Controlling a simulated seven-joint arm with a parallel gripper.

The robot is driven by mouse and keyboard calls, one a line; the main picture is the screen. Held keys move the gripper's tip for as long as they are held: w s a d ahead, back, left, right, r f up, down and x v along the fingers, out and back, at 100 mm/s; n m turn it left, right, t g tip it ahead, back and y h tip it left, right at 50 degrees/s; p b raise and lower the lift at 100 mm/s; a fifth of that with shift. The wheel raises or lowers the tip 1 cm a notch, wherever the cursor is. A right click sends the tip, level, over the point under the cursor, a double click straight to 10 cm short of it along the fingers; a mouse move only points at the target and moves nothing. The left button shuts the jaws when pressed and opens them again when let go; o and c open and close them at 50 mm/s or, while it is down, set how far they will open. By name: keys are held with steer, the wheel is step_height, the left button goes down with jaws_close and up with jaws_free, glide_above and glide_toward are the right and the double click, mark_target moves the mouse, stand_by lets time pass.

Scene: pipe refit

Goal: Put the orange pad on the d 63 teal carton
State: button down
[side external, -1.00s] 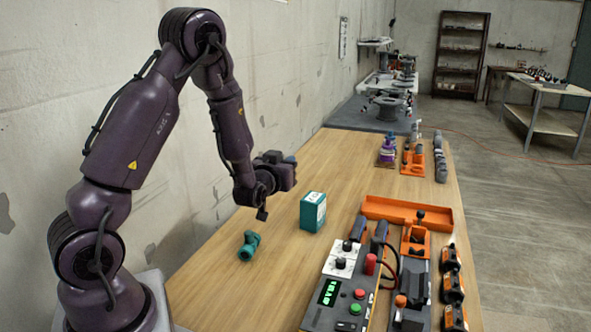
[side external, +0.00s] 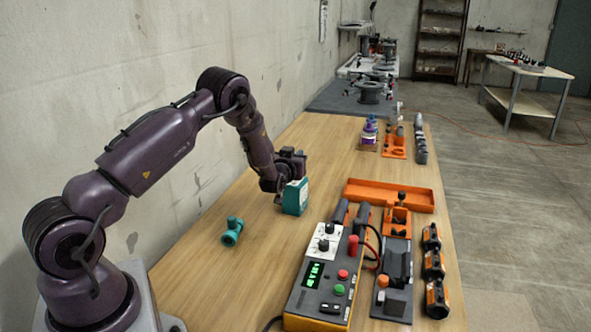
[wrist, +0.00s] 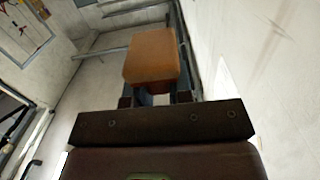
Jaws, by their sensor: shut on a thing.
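The orange pad (wrist: 152,58) shows large in the wrist view, held at the end of my gripper (wrist: 155,98), which is shut on it. In the side external view my gripper (side external: 291,162) is beside and just behind the upper part of the teal carton (side external: 294,199). The carton stands upright on the wooden table; its marking is too small to read. The pad cannot be made out in the side view. I cannot tell whether gripper and carton touch. The carton is not recognisable in the wrist view.
A teal pipe fitting (side external: 232,231) lies on the table left of the carton. A control box (side external: 322,275) with knobs and buttons stands in front to the right. An orange tray (side external: 390,195) and black clamps (side external: 435,265) line the right side.

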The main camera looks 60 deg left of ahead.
steer(key=shift+w+a+f, duration=0.1)
steer(key=shift+w+f, duration=0.05)
steer(key=shift+f, duration=0.1)
steer(key=shift+w+a+f, duration=0.15)
steer(key=shift+f, duration=1.55)
steer(key=shift+f, duration=0.15)
steer(key=c, duration=1)
jaws_free()
